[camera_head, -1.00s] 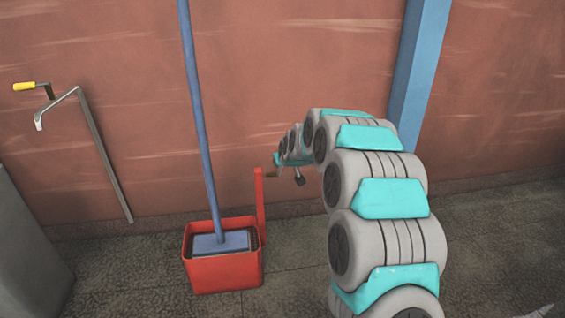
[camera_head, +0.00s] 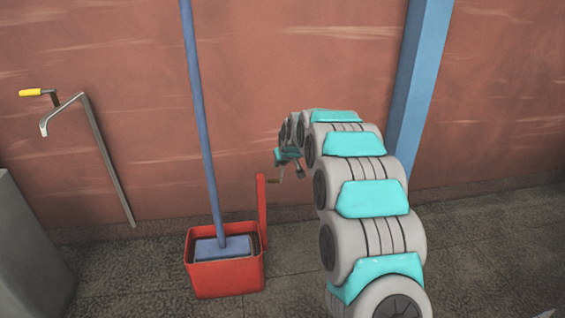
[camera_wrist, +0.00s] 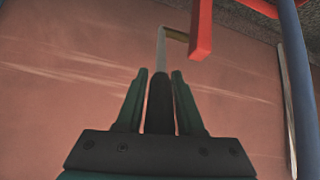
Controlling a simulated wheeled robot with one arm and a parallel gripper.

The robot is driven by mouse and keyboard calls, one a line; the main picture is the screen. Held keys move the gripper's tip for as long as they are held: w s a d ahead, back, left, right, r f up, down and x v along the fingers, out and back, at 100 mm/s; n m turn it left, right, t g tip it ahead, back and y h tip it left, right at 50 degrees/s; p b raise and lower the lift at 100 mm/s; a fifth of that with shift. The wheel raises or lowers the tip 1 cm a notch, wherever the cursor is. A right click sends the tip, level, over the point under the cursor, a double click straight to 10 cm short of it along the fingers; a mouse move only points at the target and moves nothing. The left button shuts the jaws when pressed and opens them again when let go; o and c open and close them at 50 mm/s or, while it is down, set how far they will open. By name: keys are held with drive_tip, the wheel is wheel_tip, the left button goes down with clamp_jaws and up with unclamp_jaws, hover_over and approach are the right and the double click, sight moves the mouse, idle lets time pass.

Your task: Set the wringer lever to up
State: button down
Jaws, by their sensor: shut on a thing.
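The wringer is a red bucket (camera_head: 228,279) with a red upright post (camera_head: 262,212) at its back right corner. The lever is a thin metal arm (camera_head: 281,174) on a brass pin at the post's top. In the head view it rises from the pin to my gripper (camera_head: 287,157). In the wrist view the lever's black grip (camera_wrist: 159,105) lies between the fingers of my gripper (camera_wrist: 160,73), which is shut on it. The metal arm (camera_wrist: 161,48) runs on from the grip to the brass pin beside the red post (camera_wrist: 201,30).
A blue mop (camera_head: 204,140) stands in the bucket. A blue pillar (camera_head: 418,95) is behind my arm. A grey block (camera_head: 25,245) stands at lower left.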

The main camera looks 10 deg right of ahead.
drive_tip(key=c, duration=0.5)
unclamp_jaws()
drive_tip(key=shift+w, duration=0.1)
drive_tip(key=shift+r, duration=0.15)
drive_tip(key=b+v, duration=0.1)
drive_tip(key=v, duration=0.6)
drive_tip(key=shift+s+r, duration=0.2)
drive_tip(key=shift+s, duration=0.05)
drive_tip(key=s+f+g, duration=0.1)
drive_tip(key=s+g, duration=0.2)
drive_tip(key=s, duration=1.6)
drive_tip(key=s+f+m+g, duration=0.1)
drive_tip(key=s+g, duration=0.3)
drive_tip(key=s, duration=1.6)
drive_tip(key=s+f+m+g, duration=0.1)
drive_tip(key=s+f+g, duration=0.1)
drive_tip(key=s, duration=1.7)
drive_tip(key=shift+s+a+g+h, duration=0.15)
drive_tip(key=shift+s+g+h, duration=0.15)
drive_tip(key=shift+g, duration=0.4)
